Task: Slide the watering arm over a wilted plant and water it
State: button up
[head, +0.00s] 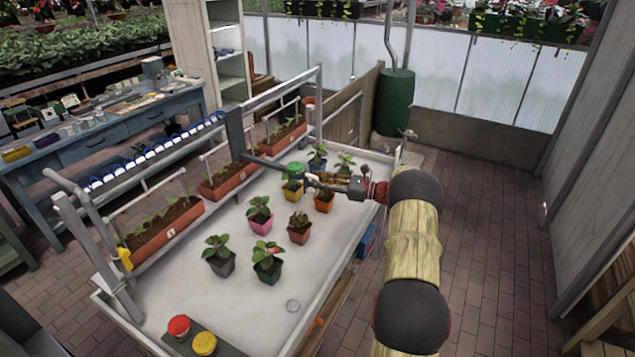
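The watering arm (272,164) is a dark bar reaching right from a grey upright post over the white table (190,290). A green round part (295,169) is near its right end, above a yellow pot (292,192). My gripper (314,180) comes in from the right and is at or very near the bar's end; contact and finger opening are too small to tell. A brownish, drooping plant (299,218) stands in a red-brown pot, nearer than the gripper. Another brownish plant (324,192) is in an orange pot just below the gripper. Greener plants include one in a pink pot (261,223).
Dark pots (221,262) (268,270) stand on the near table half. Red (179,326) and yellow (204,343) buttons are at the near corner. Planter troughs (165,228) and rails line the left side. A green barrel (394,103) is behind. Brick floor (490,200) is clear at right.

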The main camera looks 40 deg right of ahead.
jog(key=v, duration=1.1)
jog(key=shift+s+d, duration=0.25)
jog(key=shift+s, duration=0.05)
jog(key=shift+f, duration=0.1)
jog(key=s+a+f+n+g, duration=0.3)
jog(key=a+f, duration=0.1)
jog(key=f, duration=0.6)
jog(key=s+a+n+g+h, duration=0.1)
jog(key=s+a+n+g, duration=0.45)
jog(key=a, duration=0.35)
jog(key=s+a+r+n+h, duration=0.2)
jog(key=s+a+r+n, duration=0.4)
jog(key=a, duration=0.6)
jog(key=s+a+r+n+g+h, duration=0.1)
jog(key=s+a+r+n+h, duration=0.2)
jog(key=a, duration=0.9)
jog(key=s+a+r+n+h, duration=0.3)
jog(key=s+a+r+n, duration=0.6)
jog(key=a+r+n, duration=0.3)
jog(key=shift+s+a+r, duration=0.3)
jog(key=shift+s+r, duration=0.05)
jog(key=shift+r, duration=0.2)
